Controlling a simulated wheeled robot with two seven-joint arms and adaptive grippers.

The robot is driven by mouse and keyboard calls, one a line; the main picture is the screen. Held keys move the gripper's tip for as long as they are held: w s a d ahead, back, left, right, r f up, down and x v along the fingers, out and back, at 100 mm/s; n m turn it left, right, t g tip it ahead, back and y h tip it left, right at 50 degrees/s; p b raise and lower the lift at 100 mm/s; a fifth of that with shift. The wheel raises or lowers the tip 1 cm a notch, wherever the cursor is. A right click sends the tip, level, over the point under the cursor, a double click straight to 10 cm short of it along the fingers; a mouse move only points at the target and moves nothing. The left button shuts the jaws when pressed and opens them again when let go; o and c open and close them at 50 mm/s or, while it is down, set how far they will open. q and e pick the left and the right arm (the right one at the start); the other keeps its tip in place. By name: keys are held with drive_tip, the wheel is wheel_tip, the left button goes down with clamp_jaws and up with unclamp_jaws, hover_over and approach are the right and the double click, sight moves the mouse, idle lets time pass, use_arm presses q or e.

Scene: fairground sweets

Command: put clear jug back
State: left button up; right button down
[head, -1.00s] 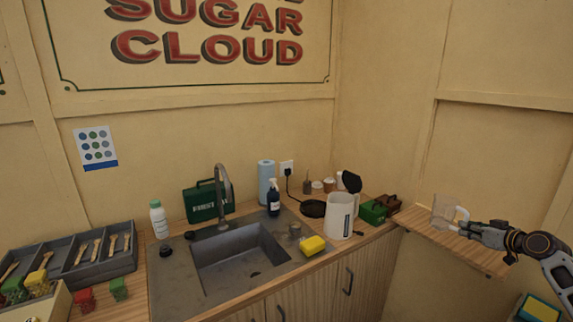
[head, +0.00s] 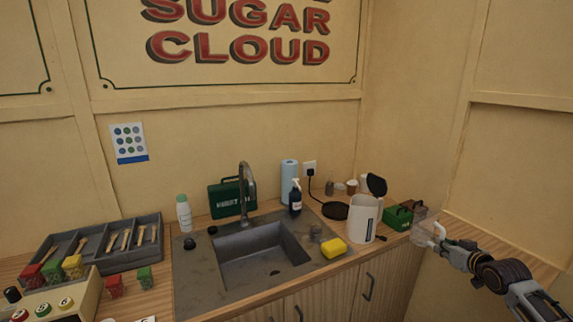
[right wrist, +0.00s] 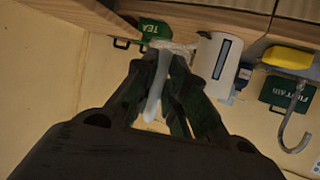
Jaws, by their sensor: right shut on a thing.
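The clear jug (head: 424,234) is see-through with a pale handle. My right gripper (head: 443,243) is shut on that handle, at the right end of the counter, in front of the green tin. In the right wrist view the pale handle (right wrist: 156,88) lies between the dark fingers (right wrist: 160,80), and the clear body (right wrist: 176,47) shows just beyond the fingertips. I cannot tell whether the jug touches anything below it. My left gripper is not in view.
A green tin (head: 398,217) and a white kettle (head: 361,220) stand at the counter's right end. A yellow sponge (head: 333,248) lies beside the sink (head: 262,258). The wooden wall shelf (head: 503,245) is at the right, its bare top partly visible behind my arm.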

drive_tip(key=s+a+f+y, duration=0.1)
drive_tip(key=s+a+f, duration=0.1)
drive_tip(key=a, duration=0.7)
drive_tip(key=s+a+f+n, duration=0.1)
drive_tip(key=s+a+f, duration=0.15)
drive_tip(key=a, duration=0.55)
drive_tip(key=s+a+f+y, duration=0.1)
drive_tip(key=s+a, duration=0.2)
drive_tip(key=a, duration=0.6)
drive_tip(key=s+a+f+h, duration=0.1)
drive_tip(key=s+a+f, duration=0.5)
drive_tip(key=a+f, duration=0.1)
drive_tip(key=shift+s+a+f, duration=0.25)
drive_tip(key=shift+s+f, duration=0.15)
drive_tip(key=shift+f, duration=0.5)
